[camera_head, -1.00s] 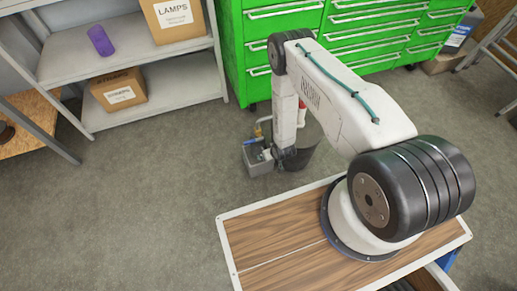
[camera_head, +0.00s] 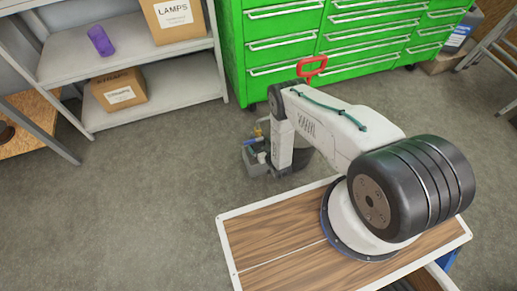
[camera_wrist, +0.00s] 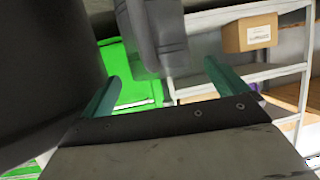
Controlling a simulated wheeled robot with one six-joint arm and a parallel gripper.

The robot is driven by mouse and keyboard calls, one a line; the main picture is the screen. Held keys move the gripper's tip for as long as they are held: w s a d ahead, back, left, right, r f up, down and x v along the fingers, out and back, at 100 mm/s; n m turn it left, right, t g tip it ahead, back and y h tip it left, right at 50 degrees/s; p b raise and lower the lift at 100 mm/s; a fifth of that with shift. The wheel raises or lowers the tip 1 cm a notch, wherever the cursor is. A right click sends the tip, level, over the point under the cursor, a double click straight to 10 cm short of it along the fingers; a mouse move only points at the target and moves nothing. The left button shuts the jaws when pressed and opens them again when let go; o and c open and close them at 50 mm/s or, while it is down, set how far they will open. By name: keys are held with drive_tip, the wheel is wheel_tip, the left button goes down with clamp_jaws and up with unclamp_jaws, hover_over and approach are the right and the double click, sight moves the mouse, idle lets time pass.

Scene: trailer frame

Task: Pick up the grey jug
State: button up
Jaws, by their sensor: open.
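My gripper (camera_wrist: 163,76) is open, its two teal fingers apart in the wrist view. A grey rounded object (camera_wrist: 152,32) shows at the top, beyond and between the fingertips. It may be the grey jug, but I cannot tell for sure. The fingers do not visibly hold it. In the head view I cannot make out the jug, and my arm hides part of the floor and cabinet.
A green drawer cabinet (camera_head: 283,46) is behind. A grey shelf (camera_head: 130,57) with boxes and a purple cup (camera_head: 100,41) is at left. The floor at left is clear.

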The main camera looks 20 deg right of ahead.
drive_tip(key=shift+x, duration=1.1)
drive_tip(key=c, duration=1.3)
drive_tip(key=shift+c, duration=0.2)
